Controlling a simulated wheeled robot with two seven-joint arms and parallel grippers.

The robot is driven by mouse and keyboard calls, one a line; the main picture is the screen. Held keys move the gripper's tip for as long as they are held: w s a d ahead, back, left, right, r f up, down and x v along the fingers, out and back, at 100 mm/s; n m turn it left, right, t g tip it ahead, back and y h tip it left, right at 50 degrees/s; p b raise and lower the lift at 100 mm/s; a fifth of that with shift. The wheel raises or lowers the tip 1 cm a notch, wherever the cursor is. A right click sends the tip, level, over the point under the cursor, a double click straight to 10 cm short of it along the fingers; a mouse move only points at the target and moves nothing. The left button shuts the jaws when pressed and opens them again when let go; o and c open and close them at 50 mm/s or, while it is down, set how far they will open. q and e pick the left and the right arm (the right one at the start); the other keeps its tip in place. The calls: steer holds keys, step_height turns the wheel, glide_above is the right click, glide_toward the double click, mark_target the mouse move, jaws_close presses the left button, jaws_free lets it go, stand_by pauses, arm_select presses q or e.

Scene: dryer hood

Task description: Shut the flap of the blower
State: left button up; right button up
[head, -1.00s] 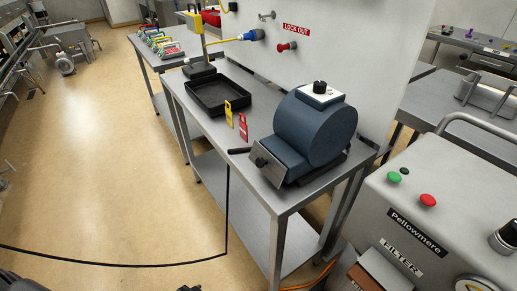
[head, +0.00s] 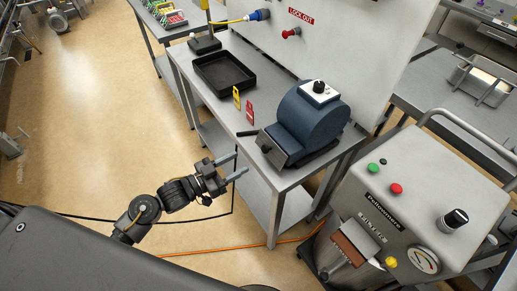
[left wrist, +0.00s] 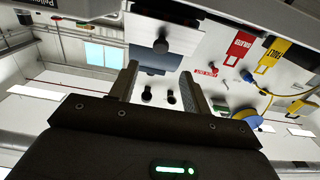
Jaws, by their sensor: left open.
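The blower (head: 312,115) is a dark blue drum on the steel table, with a black dial on a white plate on top. Its grey metal flap (head: 277,151) is at its front lower end and slants, with a dark knob (head: 266,149) on its face. I cannot tell how far it stands open. My left gripper (head: 241,162) is open and empty, in front of the table and apart from the flap. In the left wrist view the flap (left wrist: 178,36) and knob (left wrist: 161,46) show beyond the open fingers (left wrist: 160,86). My right gripper is out of view.
On the table (head: 228,116) are a black tray (head: 224,73), a yellow tag (head: 236,98), a red tag (head: 250,112) and a black bar by the flap. A filter machine (head: 420,205) stands at the right. An orange cable (head: 225,248) crosses the floor.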

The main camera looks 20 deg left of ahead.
mark_target(264, 149)
arm_select(q)
steer(key=p+x, duration=0.2)
steer(key=x, duration=0.7)
steer(key=shift+a, duration=0.1)
steer(key=c, duration=1)
steer(key=f+t+h+b, duration=0.1)
steer(key=b, duration=0.2)
steer(key=f+t+h+b, duration=0.1)
steer(key=b, duration=0.3)
steer(key=w+t+h+b, duration=0.1)
steer(key=b, duration=0.3)
steer(key=shift+d+f+t, duration=0.3)
steer(key=shift+d+f, duration=0.05)
steer(key=shift+f, duration=0.05)
steer(key=shift+r+b, duration=0.15)
steer(key=shift+b, duration=0.25)
steer(key=o, duration=1)
